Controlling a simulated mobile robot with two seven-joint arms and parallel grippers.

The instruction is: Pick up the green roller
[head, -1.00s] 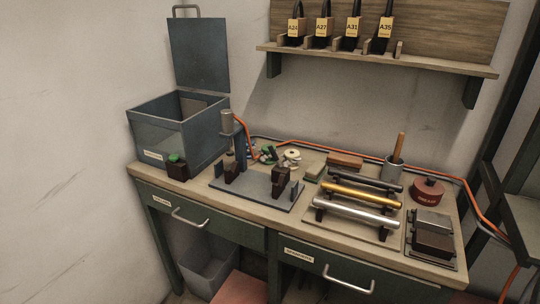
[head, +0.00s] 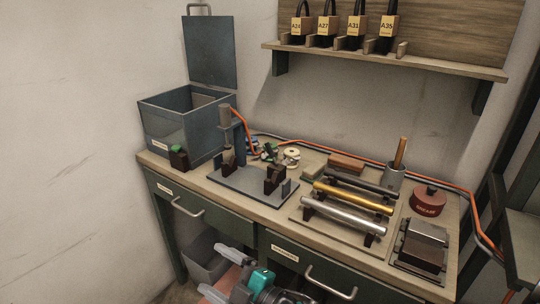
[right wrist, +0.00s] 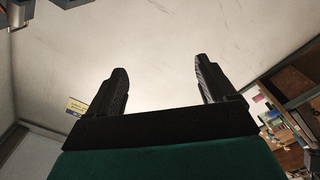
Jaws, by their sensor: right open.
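In the head view, three rollers lie side by side on a rack at the bench's right half: a dark one (head: 362,182), a gold one (head: 352,197) and a silver one (head: 345,215). None of them looks clearly green. A small dark block with a green top (head: 178,157) stands at the bench's left end by the bin; I cannot tell whether the green part is a roller. My right gripper (head: 222,272) is open and empty, low in front of the bench and apart from these things. Its open fingers (right wrist: 162,68) also show in the right wrist view. My left gripper is out of view.
A metal fixture plate (head: 250,194) stands mid-bench. An open-lidded bin (head: 180,130) is at the left. A red tin (head: 428,202) and a dark block on a plate (head: 424,245) are at the right. Drawer handles (head: 330,284) jut out in front. An orange cable (head: 330,151) runs behind.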

